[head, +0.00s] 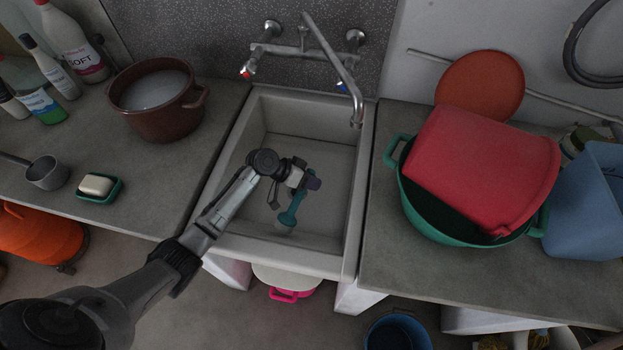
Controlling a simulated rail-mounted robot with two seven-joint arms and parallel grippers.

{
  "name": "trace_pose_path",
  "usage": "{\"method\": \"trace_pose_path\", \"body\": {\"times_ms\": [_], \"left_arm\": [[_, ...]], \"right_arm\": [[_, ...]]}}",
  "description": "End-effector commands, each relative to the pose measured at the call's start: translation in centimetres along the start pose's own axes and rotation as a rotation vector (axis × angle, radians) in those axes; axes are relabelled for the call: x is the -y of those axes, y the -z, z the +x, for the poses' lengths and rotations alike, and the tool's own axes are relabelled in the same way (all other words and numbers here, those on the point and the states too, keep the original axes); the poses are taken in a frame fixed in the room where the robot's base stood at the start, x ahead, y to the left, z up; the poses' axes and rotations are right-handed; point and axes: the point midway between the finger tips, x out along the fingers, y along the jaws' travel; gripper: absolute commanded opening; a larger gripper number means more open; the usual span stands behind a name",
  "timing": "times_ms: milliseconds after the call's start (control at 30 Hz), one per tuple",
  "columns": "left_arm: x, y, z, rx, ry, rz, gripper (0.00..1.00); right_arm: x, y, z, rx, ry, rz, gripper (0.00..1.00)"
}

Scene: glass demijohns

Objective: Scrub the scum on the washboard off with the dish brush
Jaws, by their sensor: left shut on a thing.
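My left arm reaches in over the front left rim of the stone sink (366,190). My left gripper (299,188) is inside the sink outline and shut on the dish brush (290,214). The brush has a teal handle and points down toward the front of the basin. Its pale head is near the sloping front part of the sink, and I cannot tell whether it touches. I cannot clearly make out a separate washboard or any scum; the arm covers part of the front of the sink. My right gripper is not in view.
A tap (354,100) hangs over the sink's back right. On the left counter stand a brown pot (160,124), a soap dish (113,191), a ladle (47,173) and bottles. On the right are a green tub (443,228) holding a red bucket (480,170), and a blue container (590,205).

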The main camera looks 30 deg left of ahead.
Motion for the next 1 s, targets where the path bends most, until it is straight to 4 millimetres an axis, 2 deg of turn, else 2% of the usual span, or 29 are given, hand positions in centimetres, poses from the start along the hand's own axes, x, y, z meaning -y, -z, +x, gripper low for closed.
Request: {"method": "trace_pose_path", "body": {"times_ms": [433, 1000], "left_arm": [[0.0, 0.0, 0.0, 0.000, 0.000, 0.000, 0.01], [-0.4, -1.0, 0.2, 0.000, 0.000, 0.000, 0.01]], "right_arm": [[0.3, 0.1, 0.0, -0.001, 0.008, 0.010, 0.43], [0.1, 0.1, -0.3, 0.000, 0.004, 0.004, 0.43]]}}
